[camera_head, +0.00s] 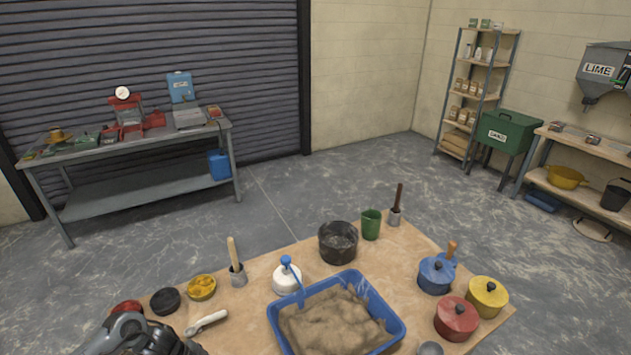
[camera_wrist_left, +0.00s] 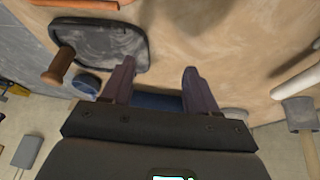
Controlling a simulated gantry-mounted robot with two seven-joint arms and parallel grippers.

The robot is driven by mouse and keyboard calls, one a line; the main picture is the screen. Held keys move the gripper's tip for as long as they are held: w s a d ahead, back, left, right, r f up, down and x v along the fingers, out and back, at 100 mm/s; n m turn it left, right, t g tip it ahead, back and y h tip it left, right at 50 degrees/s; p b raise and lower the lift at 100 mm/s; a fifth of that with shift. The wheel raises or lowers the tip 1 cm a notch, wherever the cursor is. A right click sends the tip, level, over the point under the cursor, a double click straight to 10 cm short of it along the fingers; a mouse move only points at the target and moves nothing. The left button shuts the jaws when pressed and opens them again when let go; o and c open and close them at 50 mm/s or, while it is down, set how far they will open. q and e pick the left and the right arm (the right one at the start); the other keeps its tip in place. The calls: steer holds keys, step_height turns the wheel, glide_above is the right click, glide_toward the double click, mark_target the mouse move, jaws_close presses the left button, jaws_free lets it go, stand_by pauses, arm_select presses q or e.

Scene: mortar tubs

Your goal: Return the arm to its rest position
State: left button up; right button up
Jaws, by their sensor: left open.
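My left arm (camera_head: 140,335) comes in at the lower left corner of the head view, beside the paper-covered table (camera_head: 240,325); its fingertips do not show there. In the left wrist view my left gripper (camera_wrist_left: 157,80) has its two fingers spread apart, with nothing held between them. The tan table covering (camera_wrist_left: 220,40) shows past the fingers, and a blue thing (camera_wrist_left: 158,101) shows partly between them. My right gripper is in neither view.
A blue tub (camera_head: 398,329) of sandy mortar stands mid-table. Red (camera_head: 457,318), yellow (camera_head: 487,299) and blue (camera_head: 435,275) lidded pots stand right. A yellow-filled bowl (camera_head: 201,288), dark round dish (camera_head: 165,301) and white-handled tool (camera_head: 207,322) lie near my left arm.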

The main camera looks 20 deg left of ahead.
arm_select(q)
steer(key=shift+s+d+f+m+t+y, duration=0.1)
steer(key=shift+f+m+t+y, duration=0.2)
steer(key=shift+f+t+y, duration=0.25)
steer(key=shift+s+t+y, duration=0.1)
steer(key=shift+t+y, duration=0.15)
steer(key=shift+y, duration=0.3)
steer(key=shift+s+d+r+m+t+y, duration=0.15)
steer(key=shift+m+t+y, duration=0.25)
steer(key=shift+y, duration=0.1)
steer(key=s+d+r+n+y, duration=0.1)
steer(key=s+r+n+y, duration=0.2)
steer(key=s+r+y, duration=0.75)
steer(key=s+d+n+h, duration=0.1)
steer(key=s+d+h, duration=0.1)
steer(key=s+d+f+n+h, duration=0.1)
steer(key=s+d+h, duration=0.1)
steer(key=s+d+f+n+g+h, duration=0.1)
steer(key=s+d+h, duration=0.1)
steer(key=d, duration=0.1)
steer(key=shift+s, duration=0.25)
steer(key=d+n+h, duration=0.3)
steer(key=d, duration=0.5)
step_height(320, 180, up, 22)
steer(key=p, duration=2.2)
steer(key=shift+s+n, duration=0.15)
steer(key=shift+n, duration=0.15)
